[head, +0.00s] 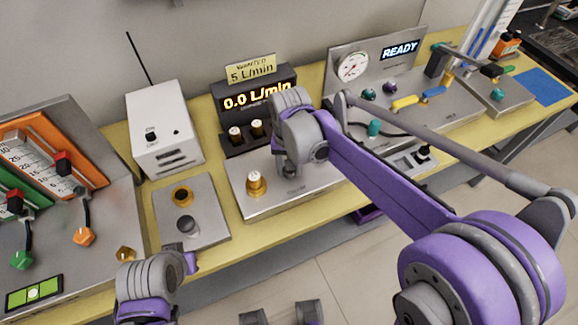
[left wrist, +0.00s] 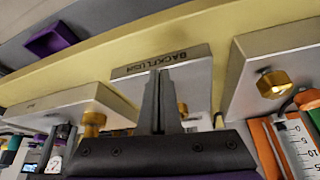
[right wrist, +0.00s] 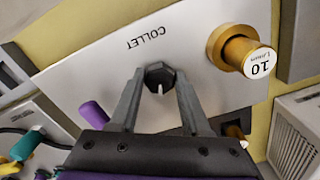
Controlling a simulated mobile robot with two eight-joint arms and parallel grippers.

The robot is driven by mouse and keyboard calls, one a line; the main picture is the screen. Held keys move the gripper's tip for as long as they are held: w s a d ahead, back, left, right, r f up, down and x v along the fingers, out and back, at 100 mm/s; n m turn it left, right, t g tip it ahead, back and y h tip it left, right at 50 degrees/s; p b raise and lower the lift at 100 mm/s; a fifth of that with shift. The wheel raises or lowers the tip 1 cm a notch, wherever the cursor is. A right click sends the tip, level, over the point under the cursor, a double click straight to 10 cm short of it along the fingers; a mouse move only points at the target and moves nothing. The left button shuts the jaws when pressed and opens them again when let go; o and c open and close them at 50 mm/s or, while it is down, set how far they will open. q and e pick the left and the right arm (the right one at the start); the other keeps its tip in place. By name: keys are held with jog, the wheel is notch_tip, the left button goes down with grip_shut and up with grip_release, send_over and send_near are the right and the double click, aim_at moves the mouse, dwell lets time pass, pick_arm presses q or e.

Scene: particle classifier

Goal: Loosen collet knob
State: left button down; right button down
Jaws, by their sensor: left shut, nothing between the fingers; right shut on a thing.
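The collet knob (right wrist: 160,74) is a small dark faceted knob with a white mark. It sits on a light metal plate (right wrist: 100,58) lettered COLLET in the right wrist view. My right gripper (right wrist: 159,80) is shut on the knob, with one finger on each side. In the head view my right gripper (head: 290,172) is low over the plate (head: 240,203), and my own wrist hides the knob. My left gripper (left wrist: 160,75) is shut and empty, in front of a plate lettered BACKFLUSH (left wrist: 140,70) in the left wrist view.
A brass fitting with a white cap marked 10 (right wrist: 238,48) stands beside the collet knob. A display (head: 255,100) reads 0.0 L/min. A white box (head: 165,130) and a gauge panel reading READY (head: 375,70) stand along the yellow bench.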

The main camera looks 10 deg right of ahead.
jog(key=n, duration=0.5)
jog(key=shift+n, duration=0.3)
jog(key=n, duration=0.4)
jog(key=shift+d, duration=0.1)
pick_arm(q)
jog(key=shift+f, duration=0.1)
pick_arm(e)
jog(key=n, duration=0.5)
jog(key=shift+w+n, duration=0.1)
jog(key=shift+n, duration=2.9)
jog(key=shift+c, duration=1.8)
grip_release()
